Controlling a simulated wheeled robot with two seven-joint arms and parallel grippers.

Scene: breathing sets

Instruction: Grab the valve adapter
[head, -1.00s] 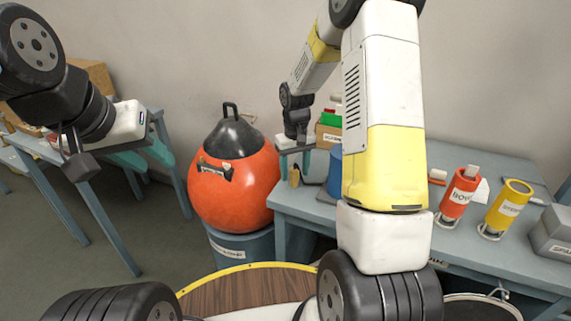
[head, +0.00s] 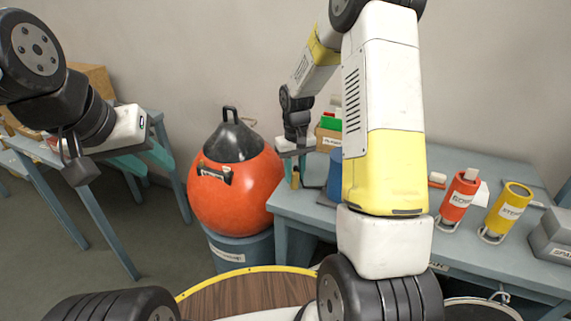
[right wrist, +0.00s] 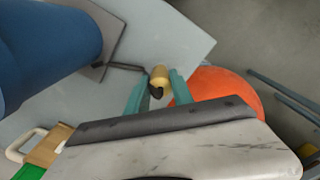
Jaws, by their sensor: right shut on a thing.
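The valve adapter appears to be the small brass-coloured piece (right wrist: 159,76) with a dark end between my right gripper's teal fingers (right wrist: 157,90) in the right wrist view. In the head view it is a small yellowish upright piece (head: 295,179) at the left end of the right-hand table. My right gripper (head: 296,166) is shut on it from above. Whether it still touches the table is unclear. My left gripper (head: 148,160) is at the left, with its teal fingers apart and nothing visible between them.
An orange buoy (head: 232,195) with a black top stands on a blue drum (head: 240,247) left of the table (head: 310,208). A blue cylinder (right wrist: 45,45) is close to the right gripper. Red (head: 458,196) and yellow (head: 508,210) canisters stand further right.

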